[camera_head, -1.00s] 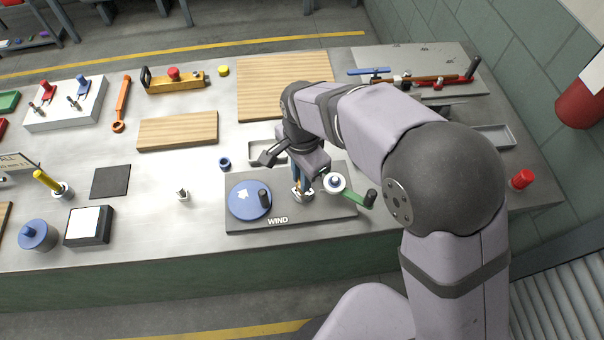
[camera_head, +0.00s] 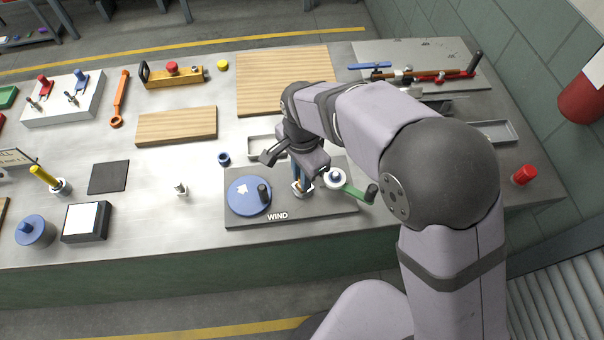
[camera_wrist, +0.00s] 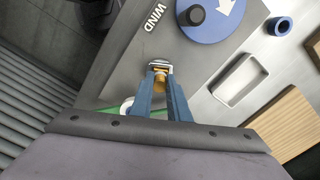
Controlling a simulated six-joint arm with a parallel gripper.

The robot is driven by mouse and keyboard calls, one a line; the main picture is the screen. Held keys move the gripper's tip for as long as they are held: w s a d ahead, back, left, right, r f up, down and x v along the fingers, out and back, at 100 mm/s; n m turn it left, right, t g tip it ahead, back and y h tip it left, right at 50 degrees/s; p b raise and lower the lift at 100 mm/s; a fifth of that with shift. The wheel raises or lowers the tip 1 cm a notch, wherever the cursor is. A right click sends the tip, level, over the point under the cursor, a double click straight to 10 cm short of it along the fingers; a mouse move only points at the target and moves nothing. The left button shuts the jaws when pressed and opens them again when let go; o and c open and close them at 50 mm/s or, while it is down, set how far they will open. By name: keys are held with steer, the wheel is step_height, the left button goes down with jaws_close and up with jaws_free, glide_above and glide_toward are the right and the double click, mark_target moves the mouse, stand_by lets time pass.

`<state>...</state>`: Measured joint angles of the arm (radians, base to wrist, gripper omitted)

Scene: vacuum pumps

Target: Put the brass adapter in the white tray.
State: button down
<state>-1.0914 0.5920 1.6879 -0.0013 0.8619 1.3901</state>
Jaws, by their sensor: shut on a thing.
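My gripper (camera_wrist: 160,88) is shut on the brass adapter (camera_wrist: 159,76), which shows as a small gold piece between the blue fingertips in the wrist view. A bright metal fitting (camera_wrist: 160,65) is right at the fingertips; I cannot tell whether the adapter still sits in it. In the head view my gripper (camera_head: 301,178) points down over the dark WIND plate (camera_head: 327,207), and the adapter is mostly hidden. A pale, empty tray (camera_wrist: 223,96) lies beside the plate in the wrist view. In the head view this tray (camera_head: 252,153) is behind the plate, partly covered by my gripper.
The plate carries a blue disc (camera_head: 243,199) with a black knob and a green crank (camera_head: 354,190) close to my gripper. A blue ring (camera_head: 224,159) and wooden boards (camera_head: 177,126) lie nearby. Another shallow tray (camera_head: 506,133) is far right.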

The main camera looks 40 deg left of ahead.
steer(key=shift+f, duration=0.15)
steer(key=c, duration=1.6)
jaws_free()
steer(key=shift+r+b, duration=1.2)
steer(key=shift+r, duration=2.45)
